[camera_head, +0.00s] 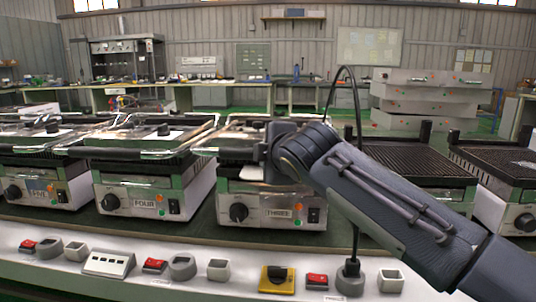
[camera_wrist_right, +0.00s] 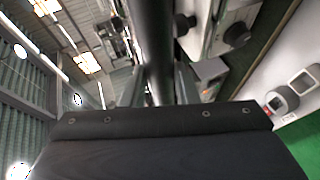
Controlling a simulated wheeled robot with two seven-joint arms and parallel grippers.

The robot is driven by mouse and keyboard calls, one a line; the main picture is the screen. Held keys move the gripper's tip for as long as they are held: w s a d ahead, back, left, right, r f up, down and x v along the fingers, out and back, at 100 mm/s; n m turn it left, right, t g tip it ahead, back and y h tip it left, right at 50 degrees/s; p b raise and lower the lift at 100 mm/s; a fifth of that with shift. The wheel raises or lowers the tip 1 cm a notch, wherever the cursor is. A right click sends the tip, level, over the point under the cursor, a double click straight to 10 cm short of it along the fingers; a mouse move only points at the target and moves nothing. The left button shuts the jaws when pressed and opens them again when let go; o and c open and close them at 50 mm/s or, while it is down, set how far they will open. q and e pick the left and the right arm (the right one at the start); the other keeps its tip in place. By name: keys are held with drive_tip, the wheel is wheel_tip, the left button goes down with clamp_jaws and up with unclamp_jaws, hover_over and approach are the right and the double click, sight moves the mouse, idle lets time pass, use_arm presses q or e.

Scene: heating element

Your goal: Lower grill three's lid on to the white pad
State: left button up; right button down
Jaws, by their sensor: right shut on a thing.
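Grill three (camera_head: 268,210), labelled THREE, stands at the middle of the bench in the head view. Its metal lid (camera_head: 240,132) lies nearly level over the body, partly hidden by my right arm. A small white patch (camera_head: 250,173), perhaps the white pad, shows below the lid's front; I cannot tell whether the lid touches it. My right gripper (camera_head: 268,156) is at the lid's front handle. In the right wrist view the dark handle bar (camera_wrist_right: 152,45) runs between the fingers of my right gripper (camera_wrist_right: 158,85), which is shut on it. My left gripper is not in view.
Grill four (camera_head: 143,195) and another grill (camera_head: 45,185) stand to the left with lids down. Ribbed open plates (camera_head: 405,160) lie to the right. Switches and sockets (camera_head: 105,263) line the front ledge. A black cable (camera_head: 353,240) rises beside my right arm.

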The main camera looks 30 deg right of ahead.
drive_tip(key=c, duration=1.1)
unclamp_jaws()
drive_tip(key=shift+f, duration=0.75)
drive_tip(key=p+v, duration=0.2)
drive_tip(key=v, duration=0.5)
drive_tip(key=shift+s+r+p, duration=0.25)
drive_tip(key=shift+r+p, duration=0.05)
drive_tip(key=shift+p, duration=0.05)
